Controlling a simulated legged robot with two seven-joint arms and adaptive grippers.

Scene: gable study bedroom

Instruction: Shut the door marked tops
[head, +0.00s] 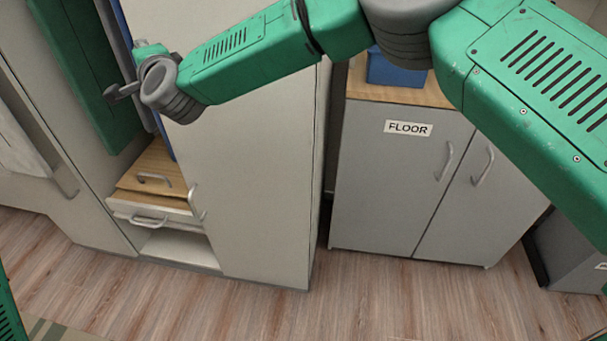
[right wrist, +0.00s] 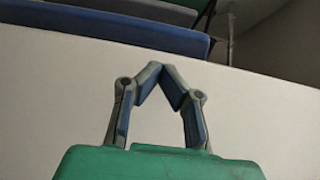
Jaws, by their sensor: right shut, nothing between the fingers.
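No label reading "tops" can be read in either view. A tall pale cabinet door (head: 255,170) stands at the left of the head view, with a handle (head: 196,200) low on its left edge. My right gripper (head: 116,93) is in front of this opening, left of the pale door. In the right wrist view my right gripper (right wrist: 165,68) is shut and empty before a pale panel (right wrist: 60,100); contact cannot be told. My left gripper is out of view.
A grey bin-like thing (head: 575,250) is at far right. The wooden floor (head: 330,300) in front is clear.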

